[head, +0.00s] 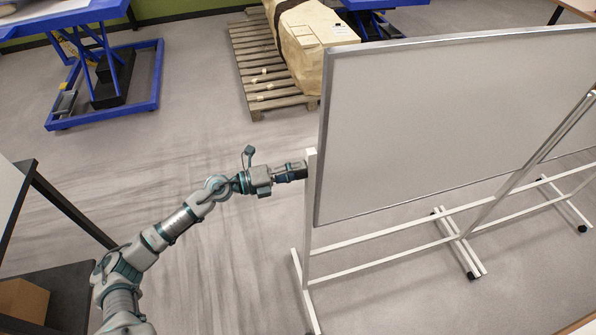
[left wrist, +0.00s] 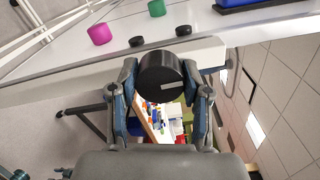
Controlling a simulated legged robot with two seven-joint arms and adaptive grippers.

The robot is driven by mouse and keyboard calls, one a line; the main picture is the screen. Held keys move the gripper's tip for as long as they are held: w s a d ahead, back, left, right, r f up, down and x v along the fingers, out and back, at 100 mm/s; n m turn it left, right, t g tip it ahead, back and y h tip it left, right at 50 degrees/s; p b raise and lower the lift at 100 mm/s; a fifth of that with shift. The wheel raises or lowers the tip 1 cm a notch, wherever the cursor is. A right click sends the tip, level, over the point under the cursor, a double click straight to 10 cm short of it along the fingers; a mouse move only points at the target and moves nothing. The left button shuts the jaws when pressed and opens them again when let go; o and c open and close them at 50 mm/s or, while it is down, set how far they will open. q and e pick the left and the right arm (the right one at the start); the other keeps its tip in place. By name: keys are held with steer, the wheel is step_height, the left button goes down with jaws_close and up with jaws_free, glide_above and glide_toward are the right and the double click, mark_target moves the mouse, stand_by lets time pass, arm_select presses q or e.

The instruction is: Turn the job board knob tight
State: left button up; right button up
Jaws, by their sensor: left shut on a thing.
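The job board (head: 430,120) is a large pale panel on a white wheeled frame, at the right of the head view. The knob (left wrist: 160,70) is a black round cylinder with a short pale mark on its face, at the board's side edge in the left wrist view. My left gripper (head: 304,170) reaches in from the left to the frame's near-left upright. In the left wrist view its two fingers stand on either side of the knob and are shut on it. In the head view the knob is hidden by the gripper and frame. My right gripper is not seen.
A wooden pallet (head: 262,70) with a wrapped load (head: 308,40) stands behind. A blue lift table (head: 105,85) is at upper left. Floor left of the board is clear.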

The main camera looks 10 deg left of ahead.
arm_select(q)
steer(key=shift+s+f, duration=0.1)
steer(key=shift+f, duration=0.35)
steer(key=o, duration=1.2)
steer(key=shift+a, duration=0.1)
steer(key=shift+c, duration=0.2)
steer(key=shift+a+r, duration=0.15)
steer(key=shift+r, duration=0.05)
steer(key=shift+a, duration=0.1)
steer(key=v, duration=1.2)
steer(key=shift+f, duration=0.1)
